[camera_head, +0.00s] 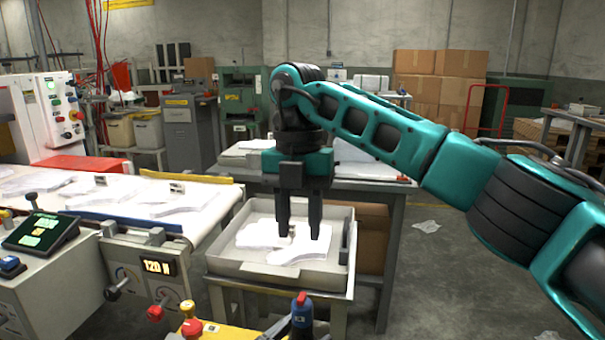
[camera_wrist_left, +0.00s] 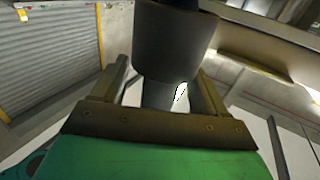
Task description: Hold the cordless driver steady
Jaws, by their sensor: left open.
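A blue and dark upright tool with a red tip (camera_head: 301,314) shows at the bottom edge of the head view. It may be the cordless driver; its lower part is cut off. In the left wrist view a thick dark cylinder (camera_wrist_left: 175,42) with a narrower lower part stands between the fingers of my left gripper (camera_wrist_left: 161,72). Whether the fingers touch it I cannot tell.
A grey tray (camera_head: 270,272) with white glove-shaped sheets (camera_head: 262,233) lies below my right gripper. At left are a conveyor (camera_head: 215,200) with more sheets and a control panel (camera_head: 155,267). A table and cardboard boxes (camera_head: 440,80) stand behind. Floor at right is mostly clear.

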